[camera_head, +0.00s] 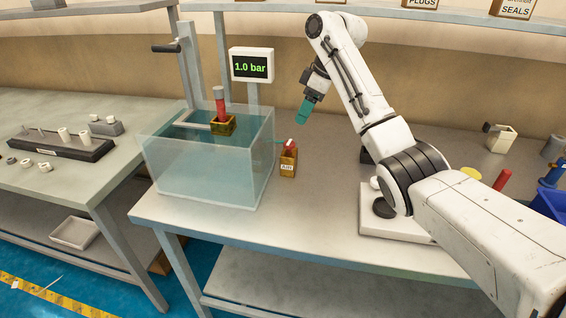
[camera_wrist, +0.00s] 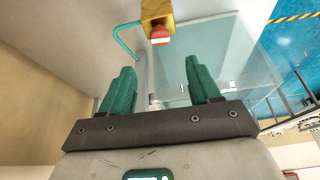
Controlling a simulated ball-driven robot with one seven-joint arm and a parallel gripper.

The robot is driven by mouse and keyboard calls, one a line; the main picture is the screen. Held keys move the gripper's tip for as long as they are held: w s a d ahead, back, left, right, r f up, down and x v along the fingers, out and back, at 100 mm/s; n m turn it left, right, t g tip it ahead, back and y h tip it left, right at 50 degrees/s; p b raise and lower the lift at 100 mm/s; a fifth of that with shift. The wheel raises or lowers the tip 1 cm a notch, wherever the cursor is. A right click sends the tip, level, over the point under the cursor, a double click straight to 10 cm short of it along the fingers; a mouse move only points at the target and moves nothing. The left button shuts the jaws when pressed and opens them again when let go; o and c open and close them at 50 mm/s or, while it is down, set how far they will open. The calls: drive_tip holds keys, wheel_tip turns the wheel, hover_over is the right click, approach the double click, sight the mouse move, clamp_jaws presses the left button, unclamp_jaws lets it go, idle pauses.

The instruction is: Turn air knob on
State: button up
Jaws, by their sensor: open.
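The air knob (camera_head: 290,145) is a red knob on top of a small yellow-brown block labelled AIR (camera_head: 288,163), standing on the bench right of the water tank. In the wrist view the red knob (camera_wrist: 160,36) and its block (camera_wrist: 156,12) show at the top, beyond the fingertips. My gripper (camera_head: 303,116) hangs above and slightly right of the knob, apart from it. In the wrist view the green fingers of my gripper (camera_wrist: 158,80) are spread with nothing between them. A display (camera_head: 251,66) behind the tank reads 1.0 bar.
The clear water tank (camera_head: 205,165) stands left of the air block, with a red-topped fixture (camera_head: 220,103) in it. A teal hose (camera_wrist: 124,38) runs from the block. A white lidded device (camera_head: 383,222) sits at the right. Bench space in front of the block is clear.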

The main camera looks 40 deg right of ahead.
sight(289, 142)
drive_tip(key=shift+m, duration=0.4)
drive_tip(key=x, duration=1)
drive_tip(key=shift+a+f, duration=0.15)
drive_tip(key=shift+f, duration=0.2)
drive_tip(key=shift+c, duration=0.2)
drive_tip(key=c, duration=1)
drive_tip(key=shift+o, duration=0.2)
drive_tip(key=shift+n, duration=0.8)
drive_tip(key=shift+r, duration=0.1)
